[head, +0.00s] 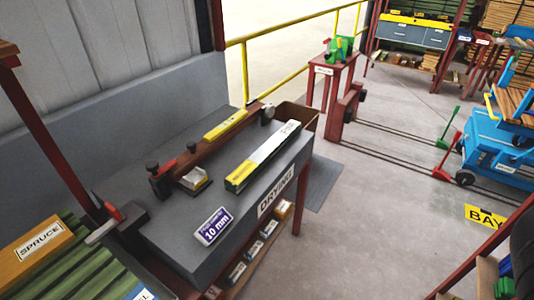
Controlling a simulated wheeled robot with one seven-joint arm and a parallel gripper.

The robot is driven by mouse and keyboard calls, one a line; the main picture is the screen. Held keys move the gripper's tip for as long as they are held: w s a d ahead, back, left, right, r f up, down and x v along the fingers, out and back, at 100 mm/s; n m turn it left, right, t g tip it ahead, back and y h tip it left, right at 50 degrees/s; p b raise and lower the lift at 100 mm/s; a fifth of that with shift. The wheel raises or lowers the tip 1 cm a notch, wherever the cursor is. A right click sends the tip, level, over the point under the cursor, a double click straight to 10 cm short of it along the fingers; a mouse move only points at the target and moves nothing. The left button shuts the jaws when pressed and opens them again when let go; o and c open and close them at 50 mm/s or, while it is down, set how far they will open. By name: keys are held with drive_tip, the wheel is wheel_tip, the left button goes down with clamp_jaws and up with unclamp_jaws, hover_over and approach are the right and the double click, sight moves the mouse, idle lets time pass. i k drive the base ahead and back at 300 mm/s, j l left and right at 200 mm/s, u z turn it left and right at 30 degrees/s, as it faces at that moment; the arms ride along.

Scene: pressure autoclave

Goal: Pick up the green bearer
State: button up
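A long bar with green sides and a pale labelled top (262,157) lies at a slant on the grey table marked DRYING (165,232). It is the closest match to the green bearer, but its label is too small to read. Nothing touches it from above. Small green pieces (340,49) also show on a red stand farther back, and green sticks (70,262) lie at the lower left by a SPRUCE sign. I do not see my gripper in the head view.
A dark red beam (212,150) with a yellow block (226,124) lies behind the bar. A 10 mm sign (213,226) stands in front. A yellow railing (290,33) runs behind. Floor rails (410,165) and a blue cart (495,145) are at the right. Grey floor (365,225) is open between.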

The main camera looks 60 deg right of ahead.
sight(235, 182)
drive_tip(key=i+z, duration=0.35)
drive_tip(key=i+j+z, duration=0.1)
drive_tip(key=i+z, duration=0.2)
drive_tip(key=i, duration=0.05)
